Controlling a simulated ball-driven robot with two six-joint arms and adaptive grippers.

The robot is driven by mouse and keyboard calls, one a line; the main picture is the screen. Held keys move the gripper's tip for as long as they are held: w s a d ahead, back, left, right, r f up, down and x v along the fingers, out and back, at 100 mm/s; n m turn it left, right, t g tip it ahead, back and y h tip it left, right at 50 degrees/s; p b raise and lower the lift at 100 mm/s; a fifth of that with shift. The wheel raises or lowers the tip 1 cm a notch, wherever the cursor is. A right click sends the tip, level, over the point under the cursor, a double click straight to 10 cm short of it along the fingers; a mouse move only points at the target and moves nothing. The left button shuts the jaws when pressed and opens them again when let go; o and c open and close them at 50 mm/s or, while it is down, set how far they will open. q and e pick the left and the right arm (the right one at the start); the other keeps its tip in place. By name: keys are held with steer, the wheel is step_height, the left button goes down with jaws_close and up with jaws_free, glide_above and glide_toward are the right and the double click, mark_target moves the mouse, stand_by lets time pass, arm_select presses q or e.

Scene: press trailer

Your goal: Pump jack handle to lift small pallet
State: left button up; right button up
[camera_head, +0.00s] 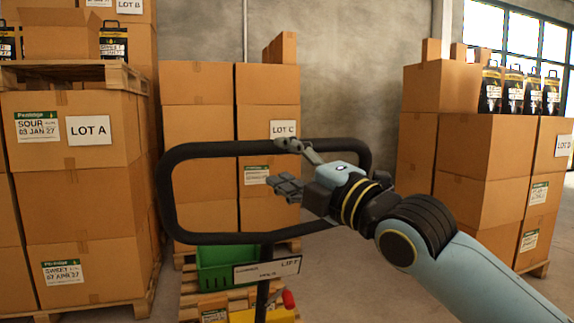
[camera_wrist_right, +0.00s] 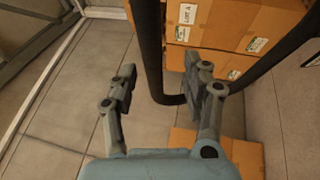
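The jack handle (camera_head: 215,149) is a black rounded loop in the middle of the head view, above a post with a "LIFT" sign (camera_head: 268,270). My right gripper (camera_head: 286,165) is open near the loop's top bar, its upper finger overlapping that bar in the picture. In the right wrist view the handle (camera_wrist_right: 150,50) shows between and beyond the spread fingers; I cannot tell whether they touch it. The small pallet (camera_head: 190,300) is low behind the handle, bearing a green crate (camera_head: 215,270); its lower part is cut off. My left gripper is out of view.
Carton stacks on pallets stand at left (camera_head: 80,200), behind the handle (camera_head: 200,110) and at right (camera_head: 480,150). The right stack carries black bags (camera_head: 515,90). A yellow object with a red knob (camera_head: 288,299) is low near the post. Bare floor (camera_head: 330,270) shows right of the post.

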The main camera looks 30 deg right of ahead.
steer(key=v, duration=1.2)
stand_by(0.4)
stand_by(0.4)
